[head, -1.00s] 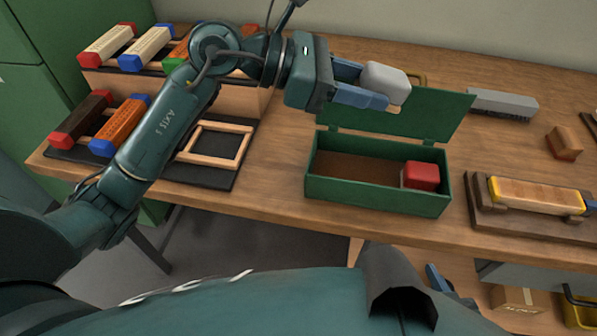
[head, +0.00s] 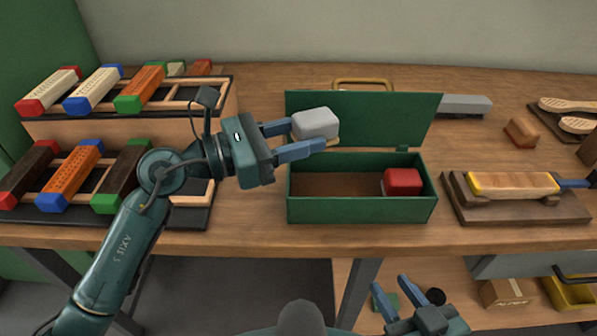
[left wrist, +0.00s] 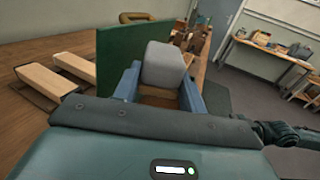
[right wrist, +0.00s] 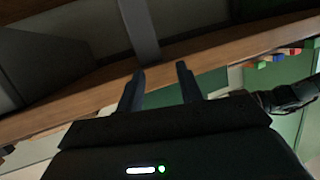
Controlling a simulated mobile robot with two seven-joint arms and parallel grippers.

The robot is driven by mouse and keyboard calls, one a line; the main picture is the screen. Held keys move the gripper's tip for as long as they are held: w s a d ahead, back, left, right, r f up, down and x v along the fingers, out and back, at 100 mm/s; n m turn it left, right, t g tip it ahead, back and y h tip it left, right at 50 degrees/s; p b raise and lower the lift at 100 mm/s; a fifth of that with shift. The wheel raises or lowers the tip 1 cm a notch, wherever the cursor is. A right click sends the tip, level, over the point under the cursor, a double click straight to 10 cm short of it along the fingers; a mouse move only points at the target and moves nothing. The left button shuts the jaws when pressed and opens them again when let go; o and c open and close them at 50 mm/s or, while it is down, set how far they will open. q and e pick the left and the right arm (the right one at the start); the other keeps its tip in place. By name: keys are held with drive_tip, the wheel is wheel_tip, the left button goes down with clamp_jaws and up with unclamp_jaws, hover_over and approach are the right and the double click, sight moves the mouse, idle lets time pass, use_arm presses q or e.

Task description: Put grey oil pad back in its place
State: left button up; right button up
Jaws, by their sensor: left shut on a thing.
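The grey oil pad (head: 316,123) is a rounded block with a pale underside, held between the blue fingers of my left gripper (head: 302,140). It also shows in the left wrist view (left wrist: 163,66). My left gripper is shut on it, above the left part of the open green box (head: 360,208). The box holds a red pad (head: 402,182) at its right end; its left side is an empty brown floor. The green lid (head: 375,121) stands open behind. My right gripper (head: 392,298) is low in front of the table, its fingers apart and empty; they also show in the right wrist view (right wrist: 160,82).
A two-tier rack with several coloured-end blocks (head: 92,88) stands at the left. A yellow-ended block (head: 513,185) lies on a wooden holder to the right of the box. A grey bar (head: 465,105) and a small brown block (head: 521,132) lie behind. The table's front edge is clear.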

use_arm(q)
drive_tip(key=shift+f, duration=1.05)
wheel_tip(320, 180, down, 3)
drive_tip(key=shift+f+b, duration=0.15)
drive_tip(key=shift+b, duration=0.55)
drive_tip(key=shift+f, duration=0.3)
use_arm(e)
drive_tip(key=f, duration=0.1)
drive_tip(key=a+f, duration=0.1)
drive_tip(key=shift+w+a+f+n+g, duration=0.2)
drive_tip(key=shift+w+f+n+g, duration=0.1)
drive_tip(key=shift+w+n, duration=0.1)
use_arm(q)
drive_tip(key=shift+f, duration=0.1)
drive_tip(key=shift+f+b, duration=0.55)
use_arm(e)
drive_tip(key=shift+a+f, duration=0.2)
drive_tip(key=shift+f, duration=0.25)
use_arm(q)
drive_tip(key=o, duration=1.1)
drive_tip(key=shift+c, duration=0.2)
use_arm(e)
drive_tip(key=shift+w+r, duration=0.15)
drive_tip(key=shift+w, duration=0.05)
